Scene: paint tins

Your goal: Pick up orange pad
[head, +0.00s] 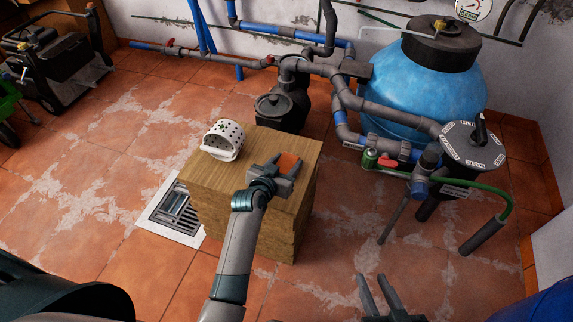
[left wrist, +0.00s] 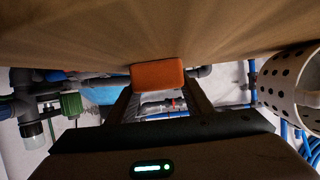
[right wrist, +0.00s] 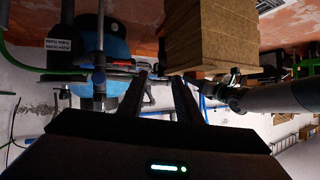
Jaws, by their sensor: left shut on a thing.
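The orange pad (head: 288,162) is a small flat block at the right part of the wooden block's top (head: 200,172). My left gripper (head: 279,168) is shut on the pad, with its fingers on either side of it. In the left wrist view the pad (left wrist: 158,75) shows between the fingertips, close to the wooden surface; I cannot tell whether it touches the wood. My right gripper (head: 380,292) is open and empty, low in the head view, away from the block. Its two fingers also show apart in the right wrist view (right wrist: 160,85).
A white perforated basket (head: 223,139) lies on the block, left of the pad. Behind the block stand a dark pump (head: 280,108) and grey and blue pipes. A blue tank (head: 420,85) and a grey filter housing (head: 472,148) stand at the right. A floor drain (head: 172,210) is left.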

